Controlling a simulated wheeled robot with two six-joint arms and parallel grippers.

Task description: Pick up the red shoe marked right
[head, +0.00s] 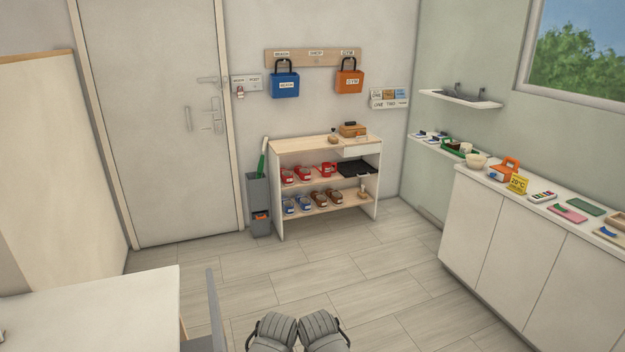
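Several red shoes stand on the upper open shelf of a low wooden shelf unit (277,205) against the back wall. Two of them, a left red shoe (287,176) and a middle red shoe (304,174), stand side by side. Another red item (326,170), probably a shoe, is to their right, beside a black tray (354,168). Any left or right marking is too small to read. Grey parts of my own arms show at the bottom edge, far from the shelf. No gripper fingers can be made out.
Blue shoes (289,207) and brown shoes (319,198) stand on the lower shelf. A grey bin (258,190) stands left of the unit. A white table (90,300) and chair (215,310) are at front left, a white counter (500,235) at right. The floor (320,265) between is clear.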

